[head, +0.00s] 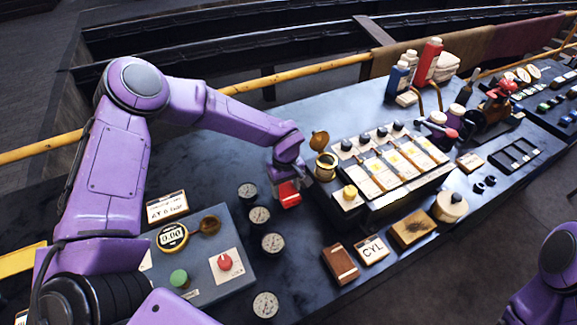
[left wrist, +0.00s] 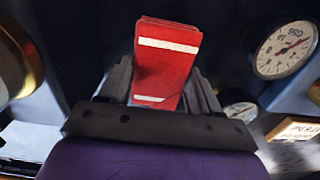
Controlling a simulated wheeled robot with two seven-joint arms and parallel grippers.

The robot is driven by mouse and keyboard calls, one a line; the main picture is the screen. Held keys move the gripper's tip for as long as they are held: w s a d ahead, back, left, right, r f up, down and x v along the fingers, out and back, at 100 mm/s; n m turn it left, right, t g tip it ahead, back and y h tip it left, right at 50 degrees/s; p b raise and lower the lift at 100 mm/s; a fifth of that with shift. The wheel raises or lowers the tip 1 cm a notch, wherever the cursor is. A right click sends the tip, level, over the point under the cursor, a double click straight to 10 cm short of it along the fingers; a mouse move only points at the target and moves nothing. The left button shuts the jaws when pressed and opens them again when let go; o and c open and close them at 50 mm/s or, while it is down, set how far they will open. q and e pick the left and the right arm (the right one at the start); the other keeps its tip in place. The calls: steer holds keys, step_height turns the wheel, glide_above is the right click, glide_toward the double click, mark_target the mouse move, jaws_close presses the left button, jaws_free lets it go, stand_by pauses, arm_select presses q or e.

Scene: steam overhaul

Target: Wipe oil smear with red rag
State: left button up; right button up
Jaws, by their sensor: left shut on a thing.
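My left gripper (head: 286,180) is shut on the red rag (head: 289,195), low over the dark bench top (head: 215,165). In the left wrist view the red rag (left wrist: 166,65) is a folded red block with white stripes, pinched between the dark fingers of the left gripper (left wrist: 163,92). I cannot tell whether the rag touches the bench. I cannot pick out the oil smear for certain on the dark, mottled surface; the rag and arm may hide it. My right gripper is out of view; only part of the right arm shows at the lower right.
Several round gauges (head: 260,215) lie left of and in front of the rag. A brass cup (head: 326,166) and a tray of cards (head: 400,165) stand close on its right. A grey control box (head: 205,262) is at front left. Bottles (head: 397,82) stand behind.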

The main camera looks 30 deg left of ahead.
arm_select(q)
steer(key=r, duration=0.1)
steer(key=r+p, duration=0.2)
steer(key=shift+s+r, duration=0.25)
steer(key=shift+r, duration=0.05)
steer(key=shift+w+r+p, duration=0.1)
steer(key=shift+r+p, duration=0.55)
steer(key=shift+p, duration=0.1)
steer(key=shift+r, duration=0.2)
steer(key=shift+d+r, duration=0.1)
steer(key=shift+r, duration=0.6)
